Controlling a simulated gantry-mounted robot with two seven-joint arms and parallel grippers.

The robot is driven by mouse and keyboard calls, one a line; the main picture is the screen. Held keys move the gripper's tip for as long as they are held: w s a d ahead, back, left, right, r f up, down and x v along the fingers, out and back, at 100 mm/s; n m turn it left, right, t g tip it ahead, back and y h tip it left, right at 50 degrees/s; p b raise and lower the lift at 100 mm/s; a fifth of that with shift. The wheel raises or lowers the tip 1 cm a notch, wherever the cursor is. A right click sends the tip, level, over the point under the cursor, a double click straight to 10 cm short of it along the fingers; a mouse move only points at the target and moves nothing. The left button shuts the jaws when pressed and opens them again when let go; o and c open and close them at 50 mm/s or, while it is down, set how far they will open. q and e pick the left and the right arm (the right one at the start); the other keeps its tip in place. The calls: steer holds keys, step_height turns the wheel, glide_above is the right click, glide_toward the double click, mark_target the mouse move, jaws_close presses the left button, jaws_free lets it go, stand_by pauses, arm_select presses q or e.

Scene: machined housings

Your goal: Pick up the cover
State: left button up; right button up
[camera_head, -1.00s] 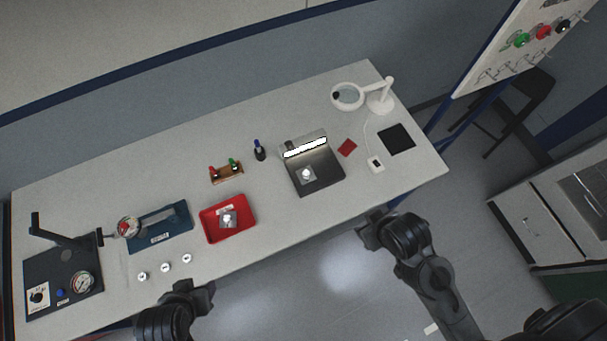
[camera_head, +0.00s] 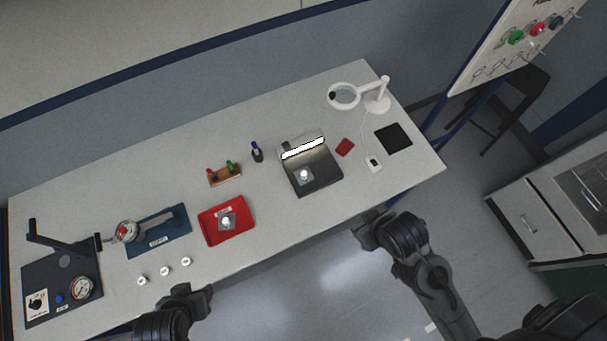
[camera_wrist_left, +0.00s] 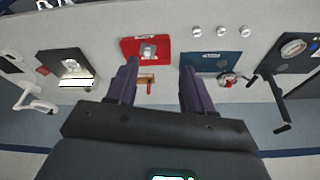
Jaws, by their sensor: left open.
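Three small white round parts (camera_head: 165,271) lie in a row near the table's front edge; I cannot tell whether one is the cover. They also show in the left wrist view (camera_wrist_left: 221,31). A grey metal part (camera_head: 226,222) with a bright centre lies in the red tray (camera_head: 209,238). A similar metal part (camera_head: 303,175) sits on the dark lit stand (camera_head: 322,182). My left gripper (camera_head: 192,293) is open and empty by the front edge, right of the white parts; its spread fingers show in the wrist view (camera_wrist_left: 157,65). My right gripper (camera_head: 366,232) is off the front edge, jaws unclear.
A blue fixture (camera_head: 145,244) with a round dial stands left of the tray. A dark gauge station (camera_head: 50,272) with a raised arm is at the far left. A coloured-peg rack (camera_head: 225,176), pen holder (camera_head: 257,155) and magnifier lamp (camera_head: 377,100) stand farther back.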

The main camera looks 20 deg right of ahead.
arm_select(q)
steer(key=o, duration=0.6)
steer(key=shift+d, duration=0.15)
steer(key=shift+o, duration=1.4)
